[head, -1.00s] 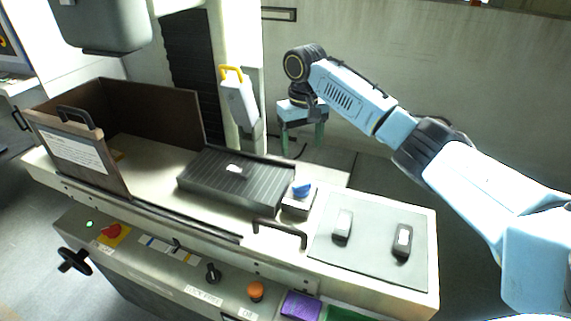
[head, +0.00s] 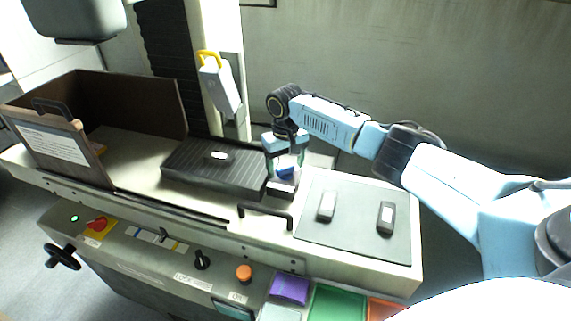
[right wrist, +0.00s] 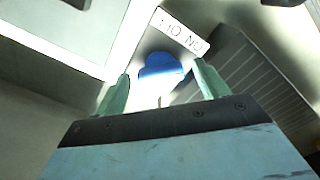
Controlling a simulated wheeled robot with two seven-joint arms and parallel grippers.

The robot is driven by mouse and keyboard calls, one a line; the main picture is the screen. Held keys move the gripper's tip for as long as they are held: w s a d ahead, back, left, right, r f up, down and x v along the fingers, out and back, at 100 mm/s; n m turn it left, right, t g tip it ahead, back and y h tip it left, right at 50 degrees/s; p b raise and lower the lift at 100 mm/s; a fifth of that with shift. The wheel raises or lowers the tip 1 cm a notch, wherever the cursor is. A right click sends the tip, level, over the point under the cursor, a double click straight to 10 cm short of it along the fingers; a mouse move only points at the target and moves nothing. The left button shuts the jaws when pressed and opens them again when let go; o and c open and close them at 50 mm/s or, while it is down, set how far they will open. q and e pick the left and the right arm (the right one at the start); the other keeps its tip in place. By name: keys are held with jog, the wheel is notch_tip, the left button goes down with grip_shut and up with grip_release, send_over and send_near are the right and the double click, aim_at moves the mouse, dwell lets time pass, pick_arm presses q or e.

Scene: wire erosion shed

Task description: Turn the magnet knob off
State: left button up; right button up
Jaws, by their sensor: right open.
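The blue magnet knob (head: 286,172) sits on a small block (head: 281,188) at the right end of the ribbed dark magnetic plate (head: 205,168). My right gripper (head: 284,162) is open and points down, just above and around the knob. In the right wrist view the knob (right wrist: 161,73) lies between the two green fingertips, with gaps at both sides, so I see no contact. A white label (right wrist: 180,32) with ON and another marking, upside down, lies beside it. My left gripper is not in view.
A grey mat (head: 345,245) with two small blocks lies on the right. A black handle (head: 265,212) stands in front of the knob. A brown guard box (head: 130,105) is at left. The front panel holds a red switch (head: 97,224) and an orange button (head: 244,272).

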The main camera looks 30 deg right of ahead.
jog(key=c, duration=1)
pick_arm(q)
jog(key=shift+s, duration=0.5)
